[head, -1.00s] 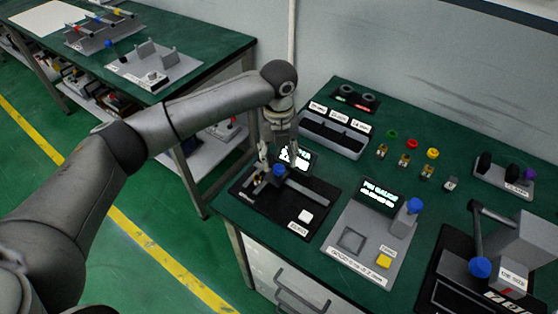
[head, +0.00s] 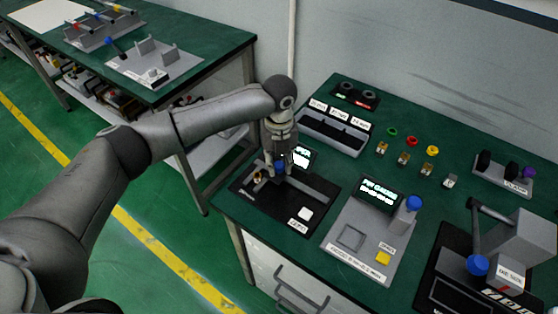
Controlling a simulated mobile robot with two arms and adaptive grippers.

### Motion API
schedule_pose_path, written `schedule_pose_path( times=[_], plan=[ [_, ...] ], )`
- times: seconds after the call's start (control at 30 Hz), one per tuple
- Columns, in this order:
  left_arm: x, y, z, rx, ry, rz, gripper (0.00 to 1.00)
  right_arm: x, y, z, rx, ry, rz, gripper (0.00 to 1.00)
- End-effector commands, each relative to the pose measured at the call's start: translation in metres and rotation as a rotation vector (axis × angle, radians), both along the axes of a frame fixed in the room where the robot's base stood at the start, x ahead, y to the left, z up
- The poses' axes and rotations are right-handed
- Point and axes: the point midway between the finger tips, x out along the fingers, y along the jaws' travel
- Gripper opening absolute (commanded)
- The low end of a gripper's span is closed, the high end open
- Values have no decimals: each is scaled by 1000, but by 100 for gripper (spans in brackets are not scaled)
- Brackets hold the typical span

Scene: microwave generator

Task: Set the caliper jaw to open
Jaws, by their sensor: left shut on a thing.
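The caliper station is a black base (head: 272,212) on the near left part of the green bench, with a grey rail, a sliding jaw with a blue knob (head: 281,167), a white button (head: 305,214) and a small lit display (head: 300,157) behind. My left gripper (head: 279,170) points down over the station and is shut on the blue knob, whose top its fingers partly cover. The display is partly hidden by the gripper, and its text is too small to read surely. My right gripper is not in view.
A pin gauge panel (head: 345,258) with a blue knob and yellow button stands right of the station. A grey-block fixture (head: 520,250) stands at the far right. A slotted tray (head: 333,135) and several small coloured pieces lie behind.

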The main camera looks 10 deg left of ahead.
Motion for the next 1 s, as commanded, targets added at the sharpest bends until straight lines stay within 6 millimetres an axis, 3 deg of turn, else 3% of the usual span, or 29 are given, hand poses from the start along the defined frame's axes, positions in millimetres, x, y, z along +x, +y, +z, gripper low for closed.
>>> schedule_pose_path(
  times=[0.23, 0.5, 0.77, 0.8, 0.97, 1.0],
  plan=[
    [-1, -3, 1, 0, 1, -1, 0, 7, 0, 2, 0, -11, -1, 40],
    [-16, -38, 2, -2, 1, -2, 0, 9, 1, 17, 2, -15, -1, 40],
    [-17, -42, 0, -5, 2, -2, 0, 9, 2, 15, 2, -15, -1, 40],
    [-17, -42, 0, -5, 2, -2, 29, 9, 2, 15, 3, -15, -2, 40],
    [-17, -41, 0, -5, 1, -2, 49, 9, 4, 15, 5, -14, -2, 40],
    [-16, -41, 0, -4, 2, -1, 49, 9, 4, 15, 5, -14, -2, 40]
  ],
)
